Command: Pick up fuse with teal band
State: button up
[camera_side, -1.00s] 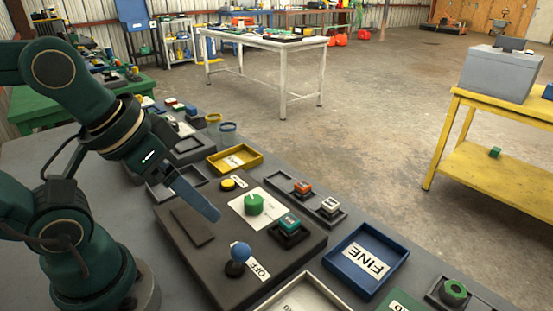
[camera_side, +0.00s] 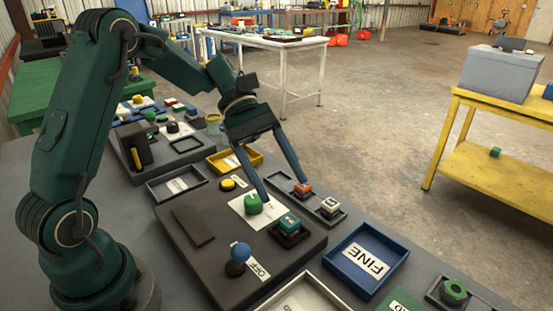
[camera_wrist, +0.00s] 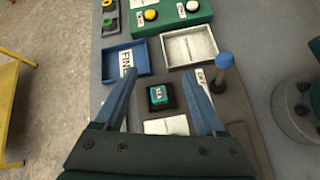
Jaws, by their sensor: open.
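The fuse with the teal band (camera_side: 290,222) sits upright in a dark square holder (camera_side: 291,236) on the dark panel. My gripper (camera_side: 284,190) is open and empty, above and behind the fuse in the side view. Its two long blue-grey fingers (camera_wrist: 159,76) are spread wide in the wrist view. The fingertips appear apart from the fuse; their exact height above it I cannot tell.
A green knob (camera_side: 253,205) and a blue-topped lever (camera_side: 239,253) stand on the panel near the fuse. An orange fuse (camera_side: 303,188) and a white fuse (camera_side: 330,205) sit in a dark rack behind. A blue tray (camera_side: 338,279) labelled FINE lies to the right.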

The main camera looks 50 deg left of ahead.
aim_at(289, 218)
jog(key=a+f+n, duration=0.1)
jog(key=f, duration=0.1)
jog(key=w+a+f+n+h, duration=0.1)
jog(key=f, duration=0.1)
jog(key=a+f+n+h, duration=0.1)
jog(key=f, duration=0.1)
jog(key=shift+w+a+f+t, duration=0.2)
jog(key=shift+a+t, duration=0.1)
jog(key=shift+s+f+n, duration=0.1)
jog(key=shift+f+n, duration=0.2)
jog(key=shift+x, duration=2.4)
grip_shut()
